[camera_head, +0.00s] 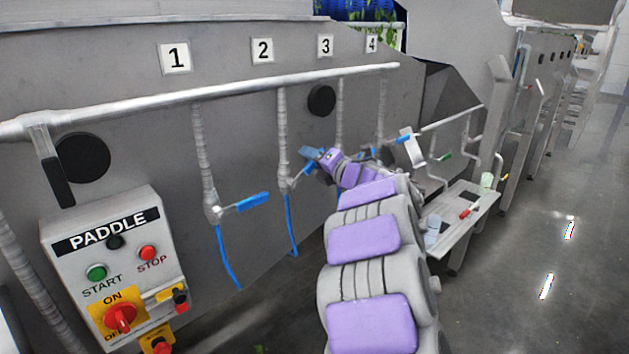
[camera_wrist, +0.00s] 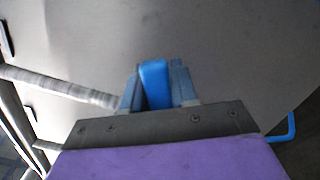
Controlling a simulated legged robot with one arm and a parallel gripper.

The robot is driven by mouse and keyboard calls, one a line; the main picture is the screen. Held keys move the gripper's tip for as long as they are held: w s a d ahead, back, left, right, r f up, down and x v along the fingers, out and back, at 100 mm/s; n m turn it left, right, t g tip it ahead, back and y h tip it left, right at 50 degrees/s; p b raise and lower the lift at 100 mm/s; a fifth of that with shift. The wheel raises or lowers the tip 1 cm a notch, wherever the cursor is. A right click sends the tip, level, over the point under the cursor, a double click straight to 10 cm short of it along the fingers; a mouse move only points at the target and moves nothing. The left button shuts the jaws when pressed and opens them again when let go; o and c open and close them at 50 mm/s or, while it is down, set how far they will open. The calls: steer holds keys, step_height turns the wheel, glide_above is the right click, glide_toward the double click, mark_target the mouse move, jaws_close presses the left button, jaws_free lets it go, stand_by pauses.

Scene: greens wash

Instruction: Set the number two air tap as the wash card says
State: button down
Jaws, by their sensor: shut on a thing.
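The number two air tap (camera_head: 286,185) hangs on the grey pipe below the label 2 (camera_head: 262,50), with a blue hose under it. Its lever rises up and to the right to my gripper (camera_head: 313,158). In the wrist view, a blue lever handle (camera_wrist: 154,86) stands between the two blue-grey fingers of my gripper, which is shut on it. The fingers hide part of the handle. The number one tap's blue handle (camera_head: 252,201) points right, nearly level. My arm hides most of the number three tap. I cannot make out a readable wash card.
A paddle control box (camera_head: 115,265) with start and stop buttons stands at the lower left. The long silver rail (camera_head: 220,88) runs above the taps. A small white shelf (camera_head: 462,215) with loose items is at the right. Open floor (camera_head: 545,280) lies beyond it.

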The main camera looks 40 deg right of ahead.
steer(key=a+n+b, duration=0.1)
steer(key=n+b, duration=0.1)
steer(key=a+r+n+b, duration=0.1)
steer(key=b, duration=0.1)
steer(key=r+n+b, duration=0.1)
steer(key=n+b, duration=0.1)
steer(key=shift+s+a+n, duration=0.1)
steer(key=shift+a+n, duration=0.2)
steer(key=shift+a, duration=0.1)
steer(key=c, duration=1.1)
jaws_free()
steer(key=shift+a+r, duration=0.1)
steer(key=shift+o, duration=0.7)
steer(key=shift+r, duration=0.15)
steer(key=shift+r, duration=0.1)
